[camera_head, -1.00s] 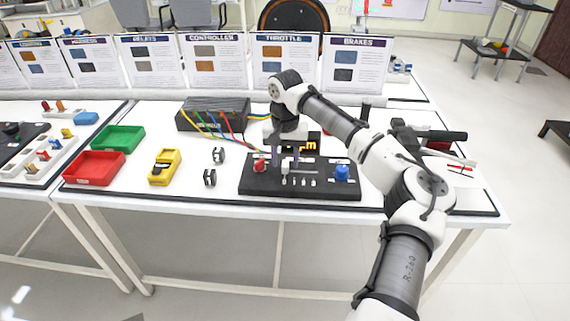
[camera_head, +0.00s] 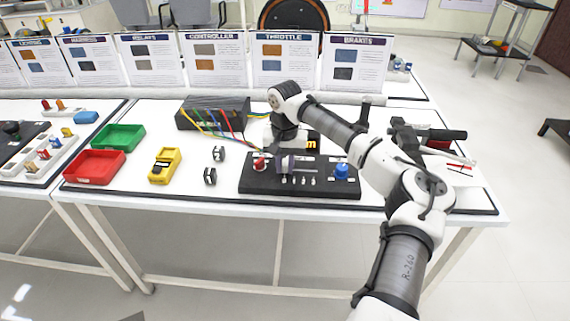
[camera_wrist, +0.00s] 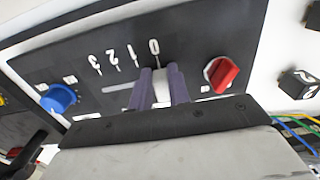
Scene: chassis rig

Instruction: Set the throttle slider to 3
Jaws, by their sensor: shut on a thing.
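The black control panel (camera_head: 255,185) lies near the front of the table. In the wrist view its throttle slider has a white knob (camera_wrist: 161,88) near the 0 mark (camera_wrist: 154,47), at the right end of the scale. The scale runs leftward through 1 and 2 to 3 (camera_wrist: 94,63), and the pale slot (camera_wrist: 116,98) extends left of the knob. My gripper (camera_wrist: 161,76) has its two purple fingers on either side of the knob, shut on it. In the head view my gripper (camera_head: 292,164) is low over the panel; the knob there is hard to tell from the fingers.
A red knob (camera_wrist: 221,74) is close to the right of my fingers in the wrist view, and a blue knob (camera_wrist: 59,98) is at the left.

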